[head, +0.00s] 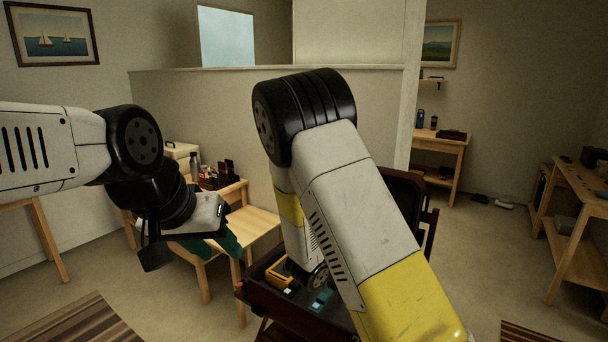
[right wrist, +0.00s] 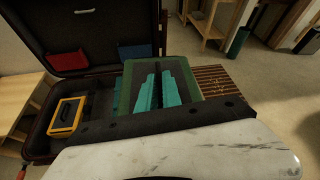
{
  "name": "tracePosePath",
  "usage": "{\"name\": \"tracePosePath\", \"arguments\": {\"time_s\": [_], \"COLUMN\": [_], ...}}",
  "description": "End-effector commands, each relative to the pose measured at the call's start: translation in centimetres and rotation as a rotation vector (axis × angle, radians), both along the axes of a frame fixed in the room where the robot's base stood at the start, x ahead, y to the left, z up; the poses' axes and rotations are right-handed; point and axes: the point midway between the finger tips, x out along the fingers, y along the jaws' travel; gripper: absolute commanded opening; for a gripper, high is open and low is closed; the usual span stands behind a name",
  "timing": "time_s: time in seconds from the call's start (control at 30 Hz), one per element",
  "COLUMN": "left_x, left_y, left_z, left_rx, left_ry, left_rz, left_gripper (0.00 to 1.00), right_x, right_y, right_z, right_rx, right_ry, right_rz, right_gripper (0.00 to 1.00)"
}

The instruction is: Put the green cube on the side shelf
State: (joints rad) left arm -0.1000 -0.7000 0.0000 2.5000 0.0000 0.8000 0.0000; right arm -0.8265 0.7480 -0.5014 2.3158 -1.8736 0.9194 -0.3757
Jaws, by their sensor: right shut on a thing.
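The green cube (right wrist: 184,66) is large and close in the right wrist view, around the teal fingers of my right gripper (right wrist: 158,92). That gripper is shut on it, above the open suitcase. In the head view my right forearm hides most of this; a teal patch (head: 320,299) shows over the suitcase (head: 340,322). My left gripper (head: 207,243) is at the left, its teal fingers pointing down near the wooden bench; their gap is unclear. Which furniture is the side shelf is unclear; a wooden shelf unit (head: 577,197) stands at the far right.
A yellow-framed item (head: 279,272) lies in the suitcase; it shows in the right wrist view (right wrist: 67,116). Red (right wrist: 67,65) and blue (right wrist: 125,52) items sit in the lid. A wooden bench (head: 252,222) stands left of the suitcase. A wooden desk (head: 440,140) stands behind.

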Motion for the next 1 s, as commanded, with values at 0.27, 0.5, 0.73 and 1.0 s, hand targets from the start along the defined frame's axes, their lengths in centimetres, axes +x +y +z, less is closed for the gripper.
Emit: {"name": "tracePosePath", "arguments": {"time_s": [0.27, 0.5, 0.73, 1.0], "left_x": [0.0, 0.0, 0.0, 0.0], "left_y": [0.0, 0.0, 0.0, 0.0], "left_z": [0.0, 0.0, 0.0, 0.0], "left_rx": [0.0, 0.0, 0.0, 0.0], "left_ry": [0.0, 0.0, 0.0, 0.0], "left_rz": [0.0, 0.0, 0.0, 0.0], "left_gripper": [0.4, 0.4, 0.4, 0.4], "right_x": [1.0, 0.7, 0.7, 0.8], "right_y": [-0.3, 0.3, 0.4, 0.4], "right_z": [5.7, 8.0, 8.3, 8.1], "right_rx": [0.01, 0.0, -0.002, -0.004], "right_ry": [-0.008, -0.022, -0.025, -0.023], "right_rz": [0.276, 0.418, 0.439, 0.436], "right_gripper": [0.0, 0.0, 0.0, 0.0]}}
